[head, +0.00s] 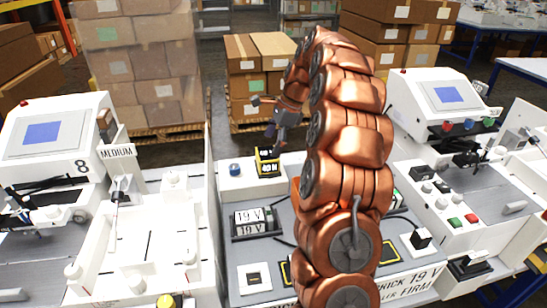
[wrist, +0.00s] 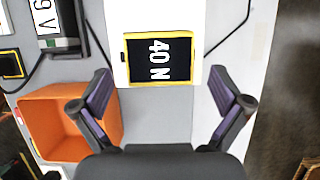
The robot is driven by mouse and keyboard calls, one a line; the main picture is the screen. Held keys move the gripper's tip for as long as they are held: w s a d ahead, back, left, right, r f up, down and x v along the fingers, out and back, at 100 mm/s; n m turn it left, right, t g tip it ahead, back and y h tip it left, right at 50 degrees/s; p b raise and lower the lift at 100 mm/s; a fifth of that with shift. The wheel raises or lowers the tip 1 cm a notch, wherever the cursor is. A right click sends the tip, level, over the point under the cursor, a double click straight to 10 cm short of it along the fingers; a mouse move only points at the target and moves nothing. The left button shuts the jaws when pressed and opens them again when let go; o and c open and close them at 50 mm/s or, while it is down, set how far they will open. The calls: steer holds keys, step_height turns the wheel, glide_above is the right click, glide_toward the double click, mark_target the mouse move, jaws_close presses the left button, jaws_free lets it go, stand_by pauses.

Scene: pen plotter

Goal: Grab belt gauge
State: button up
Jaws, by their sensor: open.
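The belt gauge appears to be the black block with a yellow frame marked "40 N" (wrist: 160,58). In the wrist view it sits on a white surface, ahead of the fingertips and roughly centred between them. It also shows in the head view (head: 268,166), at the back of the middle station. My gripper (wrist: 166,94) is open and empty, with one purple-padded finger on each side of the picture. In the head view my gripper (head: 271,129) hangs just above the gauge, apart from it as far as I can tell.
An orange bin (wrist: 108,125) lies left of my gripper in the wrist view. A dark cable (wrist: 232,30) runs right of the gauge. White machines stand on both sides.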

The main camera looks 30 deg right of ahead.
mark_target(269, 153)
steer(key=shift+s+a+f+p, duration=0.1)
steer(key=shift+a+f+p, duration=0.1)
steer(key=shift+f+p, duration=0.35)
steer(key=shift+a+f+p, duration=0.15)
steer(key=shift+f+p, duration=0.05)
steer(key=shift+f, duration=0.55)
steer(key=shift+x, duration=1.1)
steer(key=c, duration=1.2)
steer(key=shift+c, duration=0.2)
